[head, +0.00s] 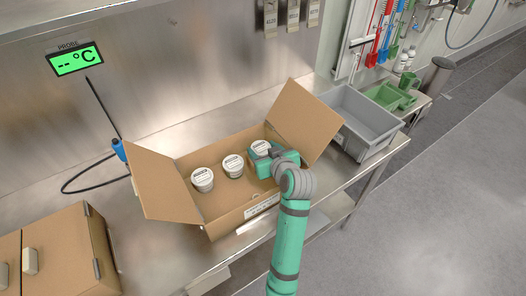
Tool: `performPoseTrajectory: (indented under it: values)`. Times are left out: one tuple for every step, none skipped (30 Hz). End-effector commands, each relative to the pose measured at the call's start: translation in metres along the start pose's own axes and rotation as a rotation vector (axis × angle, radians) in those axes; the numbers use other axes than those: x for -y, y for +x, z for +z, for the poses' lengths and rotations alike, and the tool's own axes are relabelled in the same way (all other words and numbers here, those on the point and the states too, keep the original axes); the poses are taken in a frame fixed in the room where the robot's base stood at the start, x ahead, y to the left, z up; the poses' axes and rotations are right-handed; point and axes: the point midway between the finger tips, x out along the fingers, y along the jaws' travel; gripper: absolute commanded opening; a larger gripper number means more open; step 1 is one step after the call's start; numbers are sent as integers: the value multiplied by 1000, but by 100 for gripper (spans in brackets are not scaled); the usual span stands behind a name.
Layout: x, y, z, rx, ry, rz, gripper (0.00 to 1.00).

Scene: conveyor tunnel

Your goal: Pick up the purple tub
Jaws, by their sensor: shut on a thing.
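An open cardboard box (222,226) stands on the steel counter. In it is a row of small tubs with white, printed lids: a left tub (203,180), a middle tub (233,166) and a right tub (261,147). No purple shows on any of them from here. My gripper (263,158) is inside the right end of the box, shut on the right tub. Its green body hides most of that tub's side. I cannot tell whether the tub touches the box floor.
The box's flaps stand out left and right. A grey crate (377,153) is right of the box, with green containers (389,97) beyond. A probe with a blue handle (120,150) and cable lies left. A brown cabinet (70,250) is front left. Open floor lies right.

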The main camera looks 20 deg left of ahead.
Motion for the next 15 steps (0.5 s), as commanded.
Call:
performPoseTrajectory:
  values:
    - [0,-2,-6,-3,-2,1,29]
    - [0,-4,-8,-4,-2,2,29]
    - [0,-6,-13,-5,-2,2,29]
    - [0,-8,-18,-5,-2,2,29]
    - [0,-10,-22,-6,-3,2,29]
    - [1,-14,-26,-5,-3,1,29]
    - [4,-19,-28,-4,-2,1,29]
    - [7,-24,-31,-6,-3,1,29]
    - [11,-32,-35,-6,-4,1,29]
    - [14,-38,-39,-6,-4,2,29]
    - [17,-44,-43,-6,-4,2,29]
    - [22,-53,-48,-6,-5,2,29]
    - [25,-60,-53,-7,-5,2,29]
    - [28,-67,-57,-7,-6,2,29]
    - [33,-76,-62,-7,-5,2,29]
